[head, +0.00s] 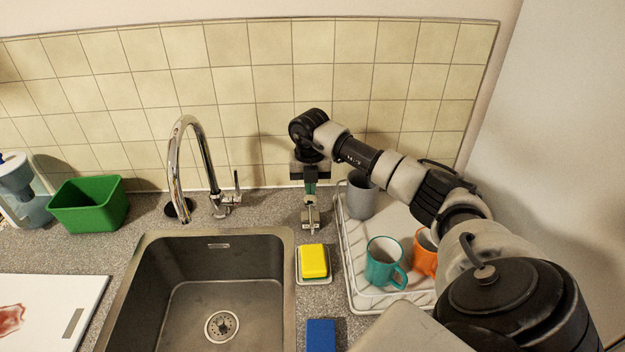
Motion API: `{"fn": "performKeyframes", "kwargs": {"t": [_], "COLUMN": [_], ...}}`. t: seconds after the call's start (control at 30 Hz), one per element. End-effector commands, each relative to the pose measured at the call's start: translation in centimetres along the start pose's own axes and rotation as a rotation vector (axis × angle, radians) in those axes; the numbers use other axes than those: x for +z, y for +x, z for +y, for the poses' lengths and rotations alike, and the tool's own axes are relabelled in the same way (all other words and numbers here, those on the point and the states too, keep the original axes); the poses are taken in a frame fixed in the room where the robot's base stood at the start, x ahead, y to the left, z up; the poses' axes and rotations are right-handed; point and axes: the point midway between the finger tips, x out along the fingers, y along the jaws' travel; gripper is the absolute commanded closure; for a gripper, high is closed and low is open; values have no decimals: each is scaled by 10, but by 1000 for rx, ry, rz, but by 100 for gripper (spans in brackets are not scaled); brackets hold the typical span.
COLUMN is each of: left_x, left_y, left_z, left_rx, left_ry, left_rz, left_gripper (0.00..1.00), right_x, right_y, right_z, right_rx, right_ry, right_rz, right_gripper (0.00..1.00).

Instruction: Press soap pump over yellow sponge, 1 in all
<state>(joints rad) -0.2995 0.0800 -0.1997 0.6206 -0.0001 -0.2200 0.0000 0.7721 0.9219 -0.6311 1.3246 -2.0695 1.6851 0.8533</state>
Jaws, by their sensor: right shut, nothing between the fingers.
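The yellow sponge (314,260) lies in a small white dish (300,278) on the counter, right of the sink. Behind it stands a slim metallic soap pump (311,218). My right gripper (310,192) points down from above, directly over the pump, with its fingers shut and nothing between them. The gripper hides the upper part of the pump, and I cannot tell whether the fingers touch it. No soap is visible on the sponge. My left gripper is out of view.
The sink (180,262) and chrome faucet (190,160) lie to the left. A white drying rack (350,265) with a grey cup (360,198), teal mug (383,262) and orange mug (424,256) stands right. A blue item (321,334) lies in front; a green bin (88,207) stands left.

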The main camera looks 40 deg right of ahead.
Motion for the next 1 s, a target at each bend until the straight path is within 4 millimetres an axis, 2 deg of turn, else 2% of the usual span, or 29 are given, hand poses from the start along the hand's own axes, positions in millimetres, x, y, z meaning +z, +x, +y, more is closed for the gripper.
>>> {"fn": "performKeyframes", "kwargs": {"t": [0.27,1.0], "left_x": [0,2], "left_y": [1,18], "left_z": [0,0], "left_rx": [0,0], "left_ry": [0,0], "left_rz": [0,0], "left_gripper": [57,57], "right_x": [0,0], "right_y": [2,28], "right_z": [0,0], "right_rx": [0,0], "right_ry": [0,0], "right_rz": [0,0], "right_gripper": [100,100]}}
